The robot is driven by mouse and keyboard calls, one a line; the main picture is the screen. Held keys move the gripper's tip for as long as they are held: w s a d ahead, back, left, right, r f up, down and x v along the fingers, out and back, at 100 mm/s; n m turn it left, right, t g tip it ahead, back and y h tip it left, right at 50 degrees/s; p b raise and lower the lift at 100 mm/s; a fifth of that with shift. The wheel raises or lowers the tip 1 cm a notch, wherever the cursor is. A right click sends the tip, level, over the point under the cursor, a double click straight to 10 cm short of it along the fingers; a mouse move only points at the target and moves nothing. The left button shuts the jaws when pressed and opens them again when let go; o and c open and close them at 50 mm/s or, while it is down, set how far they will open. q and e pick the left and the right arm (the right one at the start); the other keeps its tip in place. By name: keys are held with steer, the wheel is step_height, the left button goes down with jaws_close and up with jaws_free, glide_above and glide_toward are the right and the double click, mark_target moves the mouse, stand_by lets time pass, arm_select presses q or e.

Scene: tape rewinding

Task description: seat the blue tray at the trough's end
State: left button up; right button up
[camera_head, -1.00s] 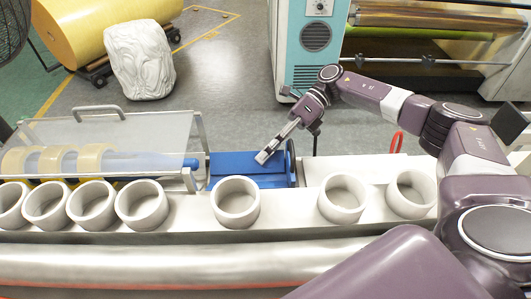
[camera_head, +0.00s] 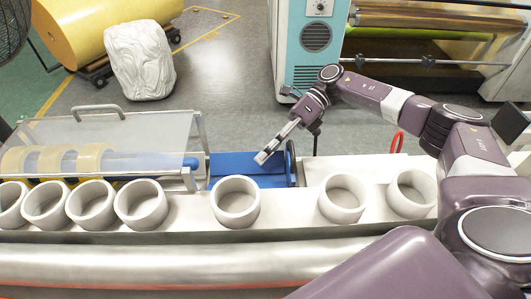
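The blue tray (camera_head: 240,168) sits at the right end of the trough (camera_head: 104,163), behind the row of white rings. It looks level and close against the trough's end; I cannot tell whether they touch. My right gripper (camera_head: 263,157) reaches in from the right, and its fingertips are over the tray's right part, at or just above its surface. The fingers look closed together, with nothing clearly held between them. My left gripper is out of view.
Several white rings (camera_head: 235,202) stand along the metal ledge in front of the tray. Tan tape rolls (camera_head: 90,158) lie in the trough under a clear raised guard (camera_head: 110,130) with a handle. A flat pale surface (camera_head: 335,165) to the tray's right is clear.

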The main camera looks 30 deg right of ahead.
steer(key=v, duration=0.8)
steer(key=shift+a, duration=0.1)
stand_by(0.4)
steer(key=x, duration=0.8)
stand_by(0.4)
